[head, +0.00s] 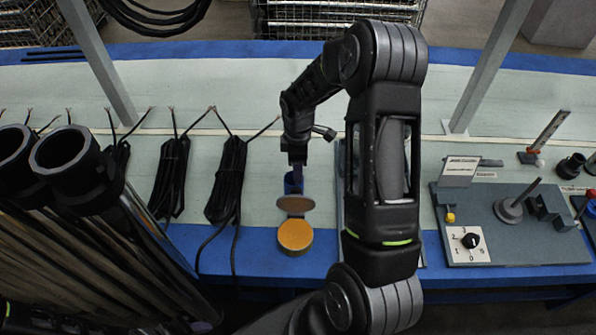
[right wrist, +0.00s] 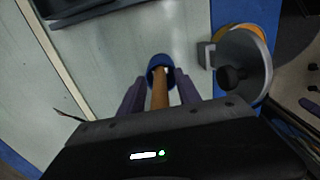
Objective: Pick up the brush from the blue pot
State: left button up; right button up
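The blue pot (head: 293,183) stands on the bench, partly hidden by my right gripper (head: 296,163) just above it. In the right wrist view the blue pot (right wrist: 154,62) lies ahead, beyond the fingertips. The brush's wooden handle (right wrist: 160,95) rises from the pot toward the gripper; its bristles are hidden. My right gripper (right wrist: 159,86) is open, with one finger on each side of the handle and a visible gap to it. The brush does not show clearly in the head view. My left gripper is not in view.
A tin of orange-yellow paste (head: 295,235) with a raised round lid (head: 296,204) sits right beside the pot. Black cable bundles (head: 228,180) lie to the left, near large pump tubes (head: 66,160). A grey control panel (head: 510,225) is at the right.

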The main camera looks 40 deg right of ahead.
grip_shut()
jog(key=shift+r, duration=0.1)
dwell(0.5)
notch_tip(320, 180, up, 10)
jog(key=shift+f+b, duration=0.1)
jog(key=shift+b, duration=0.45)
dwell(0.4)
